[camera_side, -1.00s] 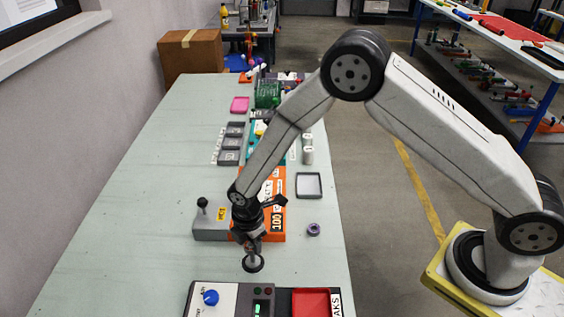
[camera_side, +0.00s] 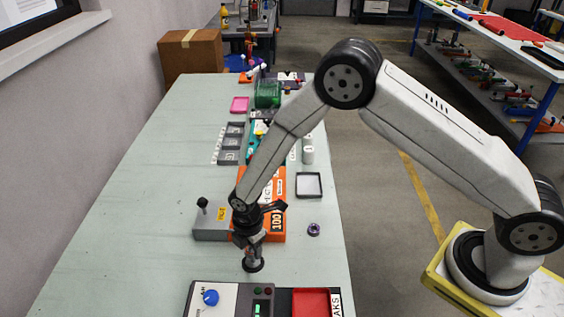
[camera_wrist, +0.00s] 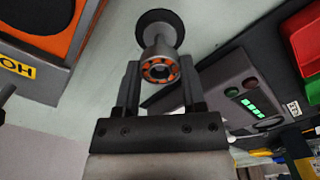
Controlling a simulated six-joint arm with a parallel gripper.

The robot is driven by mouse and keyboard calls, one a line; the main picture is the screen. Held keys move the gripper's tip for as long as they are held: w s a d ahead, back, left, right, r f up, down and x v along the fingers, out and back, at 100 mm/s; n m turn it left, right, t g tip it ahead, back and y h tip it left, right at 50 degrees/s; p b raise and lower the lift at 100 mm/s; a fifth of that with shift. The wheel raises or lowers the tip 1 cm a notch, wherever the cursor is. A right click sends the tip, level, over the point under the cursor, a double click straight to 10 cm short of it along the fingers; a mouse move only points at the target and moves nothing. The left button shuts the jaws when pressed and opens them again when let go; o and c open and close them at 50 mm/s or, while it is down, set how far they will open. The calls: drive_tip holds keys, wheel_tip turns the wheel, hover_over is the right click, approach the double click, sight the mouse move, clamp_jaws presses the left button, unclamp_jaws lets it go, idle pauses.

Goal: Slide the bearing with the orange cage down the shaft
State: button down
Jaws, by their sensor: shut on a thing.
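The bearing with the orange cage (camera_wrist: 148,72) is between the two fingers of my gripper (camera_wrist: 160,88), which is shut on it. Its face with the orange cage is turned to the wrist camera. The grey shaft (camera_wrist: 159,38) shows just beyond the bearing and rises from a round black base (camera_wrist: 146,17). The bearing is in line with the shaft at its near end; how far it sits around the shaft I cannot tell. In the side view my gripper (camera_side: 250,245) is right above the black base (camera_side: 253,266), and the bearing is too small to make out.
A grey box with a black knob (camera_side: 210,232) and an orange box (camera_side: 273,223) stand just behind. A control panel (camera_side: 228,299) with a red tray (camera_side: 311,302) is in front. A small purple ring (camera_side: 314,229) lies to the right. The table's left side is clear.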

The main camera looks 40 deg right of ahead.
drive_tip(key=shift+f, duration=0.2)
drive_tip(key=shift+c, duration=0.5)
unclamp_jaws()
drive_tip(key=shift+r, duration=0.1)
drive_tip(key=shift+r, duration=3.8)
drive_tip(key=s+d+r+m+t, duration=0.1)
drive_tip(key=s+d+r+m, duration=0.5)
drive_tip(key=s+d+m, duration=0.1)
drive_tip(key=s+d+r+m+t, duration=0.1)
drive_tip(key=s+d+r+m, duration=0.5)
drive_tip(key=d+m, duration=0.4)
drive_tip(key=shift+s+d+r+m+t, duration=0.15)
drive_tip(key=shift+s+m+t, duration=0.15)
drive_tip(key=shift+s+m, duration=0.45)
